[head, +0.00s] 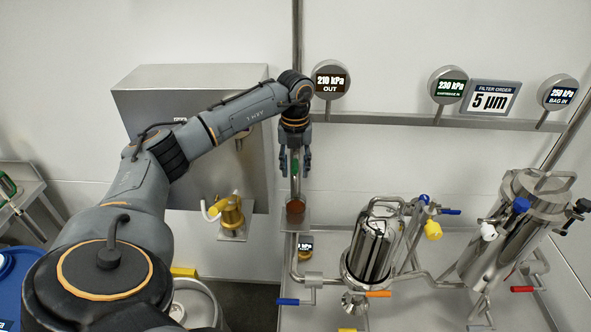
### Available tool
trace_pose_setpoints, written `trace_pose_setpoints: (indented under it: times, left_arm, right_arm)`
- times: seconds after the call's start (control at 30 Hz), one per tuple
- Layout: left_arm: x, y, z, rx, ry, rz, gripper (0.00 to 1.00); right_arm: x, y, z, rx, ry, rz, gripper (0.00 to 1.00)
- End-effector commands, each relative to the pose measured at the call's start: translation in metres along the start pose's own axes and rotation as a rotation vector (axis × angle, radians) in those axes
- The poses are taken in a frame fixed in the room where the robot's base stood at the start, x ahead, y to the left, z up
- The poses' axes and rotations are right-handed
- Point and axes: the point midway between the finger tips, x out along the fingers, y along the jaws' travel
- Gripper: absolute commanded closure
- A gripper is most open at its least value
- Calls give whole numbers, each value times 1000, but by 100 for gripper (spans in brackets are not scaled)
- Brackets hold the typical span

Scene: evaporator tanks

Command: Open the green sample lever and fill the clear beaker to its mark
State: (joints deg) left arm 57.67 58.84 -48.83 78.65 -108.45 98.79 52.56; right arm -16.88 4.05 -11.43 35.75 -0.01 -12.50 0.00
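My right gripper is not in view.
A steel cabinet (150,92) stands behind my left arm, with a yellow fitting (232,212) below it. A vertical pipe (297,40) runs above the gripper. Right are a cartridge filter housing (370,252), a tank (515,235) and the gauge reading OUT (331,80).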

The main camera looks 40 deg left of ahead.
Motion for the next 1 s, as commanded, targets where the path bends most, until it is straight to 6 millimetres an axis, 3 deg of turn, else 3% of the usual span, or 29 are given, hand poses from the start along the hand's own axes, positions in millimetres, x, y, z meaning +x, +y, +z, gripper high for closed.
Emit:
trace_pose_setpoints:
  times: [0.03, 0.2, 0.23, 1.0]
  left_arm:
    - [0, 0, 0, 0, 0, 0, 62]
    - [0, 0, 0, 0, 0, 0, 97]
    - [0, 0, 0, 0, 0, 0, 100]
    - [-4, -13, 2, -257, 0, -1, 100]
  right_arm:
    - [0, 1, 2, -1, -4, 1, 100]
    - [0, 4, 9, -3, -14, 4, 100]
    - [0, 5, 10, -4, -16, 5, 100]
    - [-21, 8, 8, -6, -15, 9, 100]
